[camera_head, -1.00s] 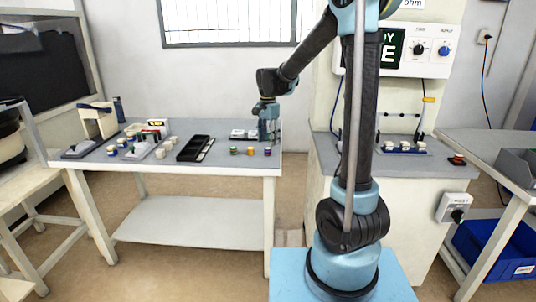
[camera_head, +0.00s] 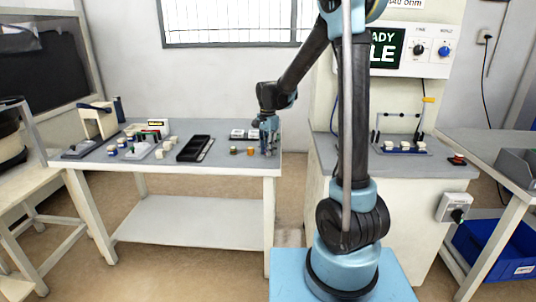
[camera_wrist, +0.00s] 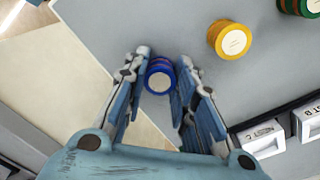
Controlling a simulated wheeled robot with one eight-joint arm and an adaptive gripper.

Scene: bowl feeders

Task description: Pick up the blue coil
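The blue coil (camera_wrist: 159,78) stands upright on the grey table, its pale round top facing the wrist camera. My gripper (camera_wrist: 162,66) is open, with one finger on each side of the coil. The fingers are close to its sides, and I cannot tell whether either touches. In the head view my gripper (camera_head: 269,148) is low at the table's right end and mostly hides the blue coil.
A yellow-orange coil (camera_wrist: 230,39) stands beside the blue one, with a green coil (camera_wrist: 299,5) beyond it. White labelled blocks (camera_wrist: 262,137) lie near my right finger. A black tray (camera_head: 194,148) is further left. The table's edge is close to the coil.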

